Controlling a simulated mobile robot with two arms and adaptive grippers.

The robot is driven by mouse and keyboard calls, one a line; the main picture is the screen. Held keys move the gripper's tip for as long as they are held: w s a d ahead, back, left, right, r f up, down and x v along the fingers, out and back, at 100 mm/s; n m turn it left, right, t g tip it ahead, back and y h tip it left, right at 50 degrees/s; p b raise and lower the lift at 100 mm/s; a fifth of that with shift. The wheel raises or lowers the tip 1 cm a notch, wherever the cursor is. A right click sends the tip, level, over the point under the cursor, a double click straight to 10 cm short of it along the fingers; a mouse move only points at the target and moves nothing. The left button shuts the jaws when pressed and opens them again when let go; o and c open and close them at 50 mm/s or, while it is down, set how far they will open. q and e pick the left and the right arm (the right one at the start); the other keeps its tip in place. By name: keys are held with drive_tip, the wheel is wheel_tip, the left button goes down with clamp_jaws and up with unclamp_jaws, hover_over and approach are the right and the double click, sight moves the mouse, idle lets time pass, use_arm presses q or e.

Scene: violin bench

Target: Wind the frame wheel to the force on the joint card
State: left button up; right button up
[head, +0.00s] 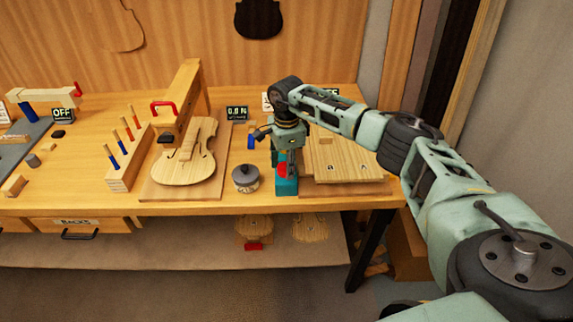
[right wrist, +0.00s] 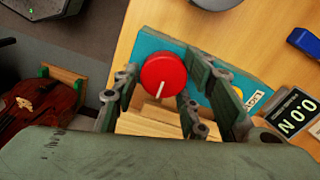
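A red round wheel (right wrist: 163,72) with a white pointer line sits on a teal unit (right wrist: 150,46). In the head view the wheel (head: 283,170) shows on the front of the teal unit (head: 287,186). My right gripper (right wrist: 160,88) is over it with its fingers apart, one on each side of the wheel; a gap shows, and I see no firm contact. In the head view the right gripper (head: 288,150) points down at the unit. A display (right wrist: 293,115) beside it reads 0.0 N. A pale card (head: 267,101) is mostly hidden behind my arm, its text unreadable. My left gripper is out of view.
A violin body (head: 186,158) lies on a board under a wooden frame (head: 185,92) with a red handle. Another display (head: 236,112) stands at the back.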

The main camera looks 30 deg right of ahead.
drive_tip(key=c, duration=0.6)
drive_tip(key=shift+f+m+b, duration=0.15)
drive_tip(key=shift+m+b, duration=0.3)
drive_tip(key=shift+m, duration=0.55)
drive_tip(key=shift+c, duration=0.2)
drive_tip(key=shift+m, duration=1.2)
drive_tip(key=o, duration=1.1)
drive_tip(key=shift+s, duration=0.1)
drive_tip(key=shift+r, duration=0.25)
